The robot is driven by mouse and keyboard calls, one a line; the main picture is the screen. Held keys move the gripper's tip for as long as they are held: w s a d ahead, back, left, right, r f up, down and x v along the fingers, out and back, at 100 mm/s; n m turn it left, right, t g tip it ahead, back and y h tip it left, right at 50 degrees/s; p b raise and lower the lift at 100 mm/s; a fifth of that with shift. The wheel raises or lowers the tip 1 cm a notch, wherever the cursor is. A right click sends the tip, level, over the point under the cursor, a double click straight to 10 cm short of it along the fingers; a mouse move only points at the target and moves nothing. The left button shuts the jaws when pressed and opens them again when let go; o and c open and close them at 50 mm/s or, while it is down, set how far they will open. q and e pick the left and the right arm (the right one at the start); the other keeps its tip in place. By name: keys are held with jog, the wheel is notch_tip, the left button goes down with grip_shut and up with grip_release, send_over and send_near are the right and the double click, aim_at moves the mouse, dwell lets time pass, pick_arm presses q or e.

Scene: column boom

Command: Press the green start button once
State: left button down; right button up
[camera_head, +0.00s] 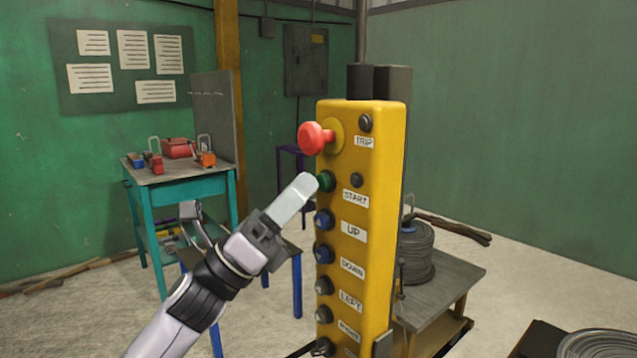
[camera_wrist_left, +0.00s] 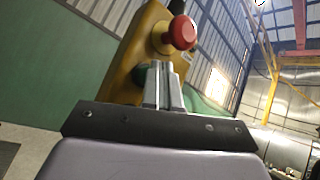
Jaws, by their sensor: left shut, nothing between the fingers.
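The green start button (camera_head: 326,181) sits on the upper left of a yellow pendant control box (camera_head: 375,200), beside the label START. My left gripper (camera_head: 306,184) is shut and empty, its fingertips at the start button; I cannot tell whether they touch it. In the left wrist view the shut fingers (camera_wrist_left: 163,80) point at the yellow box (camera_wrist_left: 128,62), and the green button (camera_wrist_left: 146,74) is partly hidden behind them. A red mushroom knob (camera_head: 312,138) stands just above the start button; it also shows in the wrist view (camera_wrist_left: 182,33). My right gripper is not seen.
A teal table (camera_head: 185,178) with red padlocks stands behind left. A low table (camera_head: 440,285) with a cable coil (camera_head: 418,250) stands behind the box.

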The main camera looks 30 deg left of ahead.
pick_arm(q)
jog(key=shift+w+d, duration=0.1)
jog(key=shift+w, duration=0.15)
jog(key=shift+s, duration=0.1)
dwell(0.4)
jog(key=shift+s+a, duration=0.35)
jog(key=shift+s, duration=0.45)
jog(key=shift+s+a+b, duration=0.3)
jog(key=shift+s+b, duration=0.05)
jog(key=shift+s, duration=0.4)
jog(key=shift+s+a+b, duration=0.3)
jog(key=shift+s+a, duration=0.05)
jog(key=shift+s, duration=0.45)
jog(key=shift+s+a+b, duration=0.3)
jog(key=shift+s+b, duration=0.05)
jog(key=shift+s, duration=0.4)
